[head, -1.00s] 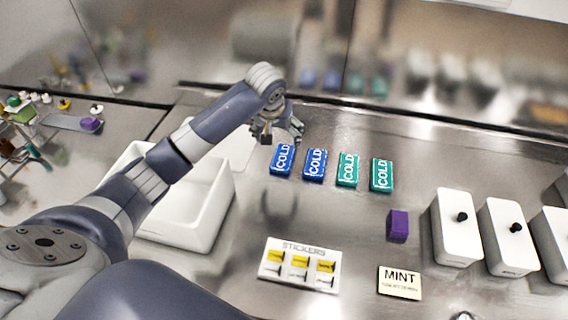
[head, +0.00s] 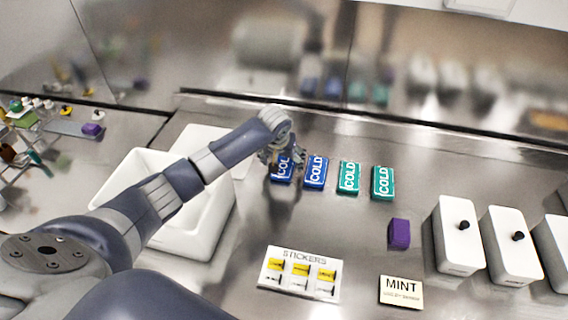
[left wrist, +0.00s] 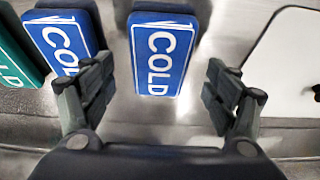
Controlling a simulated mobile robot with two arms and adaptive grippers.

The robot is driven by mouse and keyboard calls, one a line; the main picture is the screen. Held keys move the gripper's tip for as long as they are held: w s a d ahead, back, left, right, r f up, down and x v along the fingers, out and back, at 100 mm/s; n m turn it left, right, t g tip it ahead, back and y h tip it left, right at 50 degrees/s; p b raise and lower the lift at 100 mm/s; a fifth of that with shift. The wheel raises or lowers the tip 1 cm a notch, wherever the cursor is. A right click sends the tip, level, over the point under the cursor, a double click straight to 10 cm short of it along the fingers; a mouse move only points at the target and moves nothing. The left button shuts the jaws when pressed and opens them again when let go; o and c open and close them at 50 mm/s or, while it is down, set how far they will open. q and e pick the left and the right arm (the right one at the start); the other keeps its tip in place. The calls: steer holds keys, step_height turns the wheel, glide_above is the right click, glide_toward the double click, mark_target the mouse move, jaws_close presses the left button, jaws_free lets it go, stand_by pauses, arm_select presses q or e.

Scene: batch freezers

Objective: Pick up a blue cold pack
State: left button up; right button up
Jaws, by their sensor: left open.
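Two blue cold packs lie flat on the steel counter. The left blue pack (head: 281,170) is partly hidden by my left gripper (head: 278,157) in the head view. In the left wrist view this blue pack (left wrist: 160,55) lies between and ahead of the two open fingers of my left gripper (left wrist: 158,98), apart from both. The second blue pack (head: 316,172) is just to the right; in the left wrist view this second pack (left wrist: 66,42) is by the left finger. My left gripper is empty. My right gripper is not in view.
Two teal cold packs (head: 349,177) lie right of the blue ones. A white bin (head: 222,222) stands under my left arm. A purple block (head: 399,234), white lidded boxes (head: 458,236), a sticker card (head: 299,273) and a mint sign (head: 400,291) are on the counter. Its middle is clear.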

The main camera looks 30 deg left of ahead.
arm_select(q)
steer(key=shift+x, duration=1.1)
steer(key=shift+c, duration=0.2)
steer(key=c, duration=1.2)
steer(key=shift+r, duration=0.1)
